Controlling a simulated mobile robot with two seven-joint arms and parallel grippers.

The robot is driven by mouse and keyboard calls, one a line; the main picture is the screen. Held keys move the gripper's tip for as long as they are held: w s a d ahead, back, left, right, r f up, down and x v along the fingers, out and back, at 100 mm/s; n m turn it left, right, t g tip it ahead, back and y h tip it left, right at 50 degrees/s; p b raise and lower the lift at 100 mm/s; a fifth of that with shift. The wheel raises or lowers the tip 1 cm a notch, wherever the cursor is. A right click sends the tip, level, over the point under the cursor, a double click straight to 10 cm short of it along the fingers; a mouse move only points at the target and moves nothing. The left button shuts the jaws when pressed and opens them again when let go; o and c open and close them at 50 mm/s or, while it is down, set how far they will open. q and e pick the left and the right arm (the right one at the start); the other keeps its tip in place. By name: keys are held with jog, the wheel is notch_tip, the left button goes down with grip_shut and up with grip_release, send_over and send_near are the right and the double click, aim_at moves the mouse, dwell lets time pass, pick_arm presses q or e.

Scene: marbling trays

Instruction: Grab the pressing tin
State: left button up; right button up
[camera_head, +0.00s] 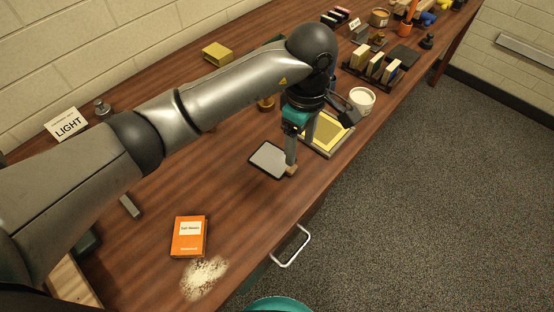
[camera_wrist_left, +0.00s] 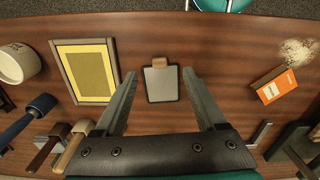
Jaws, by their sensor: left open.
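I cannot tell for certain which thing is the pressing tin. A flat grey, dark-edged plate (camera_head: 268,159) with a small wooden block (camera_head: 291,171) at one end lies on the table. In the left wrist view the plate (camera_wrist_left: 161,85) lies between the fingers' lines, its wooden block (camera_wrist_left: 160,61) at the far end. My left gripper (camera_head: 300,153) is open and points down over the plate's block end, with nothing visible between its fingers. A closed yellow box (camera_head: 217,53) stands at the back by the wall. My right gripper is not in view.
A yellow framed tray (camera_head: 327,135) lies right of the plate, with a white tub (camera_head: 362,100) beyond. An orange packet (camera_head: 189,236) and spilled pale grains (camera_head: 204,277) are near the front. A LIGHT card (camera_head: 68,123) stands at left. Bare wood lies between packet and plate.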

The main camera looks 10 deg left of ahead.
aim_at(293, 168)
pick_arm(q)
notch_tip(293, 168, down, 4)
jog(key=shift+r, duration=0.1)
jog(key=shift+w+a+f, duration=0.15)
jog(key=shift+f, duration=0.75)
jog(key=shift+w+a+f, duration=0.1)
jog(key=shift+f, duration=0.85)
jog(key=shift+w+a+f, duration=0.15)
jog(key=shift+f, duration=0.75)
grip_shut()
